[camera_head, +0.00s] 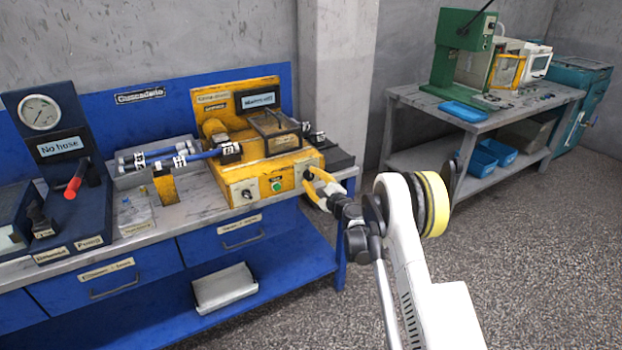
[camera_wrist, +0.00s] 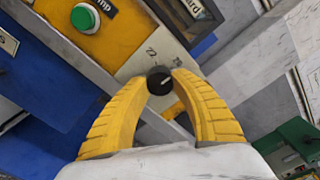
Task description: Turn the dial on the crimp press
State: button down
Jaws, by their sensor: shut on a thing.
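The yellow crimp press (camera_head: 270,165) stands on the right part of the blue workbench. Its small black dial (camera_wrist: 159,80) shows in the wrist view, on a light panel with printed numbers. My gripper (camera_head: 312,182) is at the right end of the press's front face. Its yellow fingers (camera_wrist: 163,84) are shut on the dial, one on each side. In the head view the fingers hide the dial. A green button (camera_wrist: 85,18) is on the same face, left of the dial; it also shows in the head view (camera_head: 277,186).
A black switch (camera_head: 247,194) is on the press's left front. Blue hoses (camera_head: 200,155) lie left of the press. A pressure gauge panel (camera_head: 40,112) stands at the far left. A grey table (camera_head: 420,105) with a green machine (camera_head: 462,55) is at the back right. The floor between is clear.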

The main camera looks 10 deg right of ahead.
jog(key=n, duration=0.6)
jog(key=shift+r, duration=0.1)
jog(key=n, duration=0.6)
jog(key=shift+n, duration=0.3)
jog(key=shift+d, duration=0.1)
jog(key=c, duration=1)
grip_release()
jog(key=v, duration=1.2)
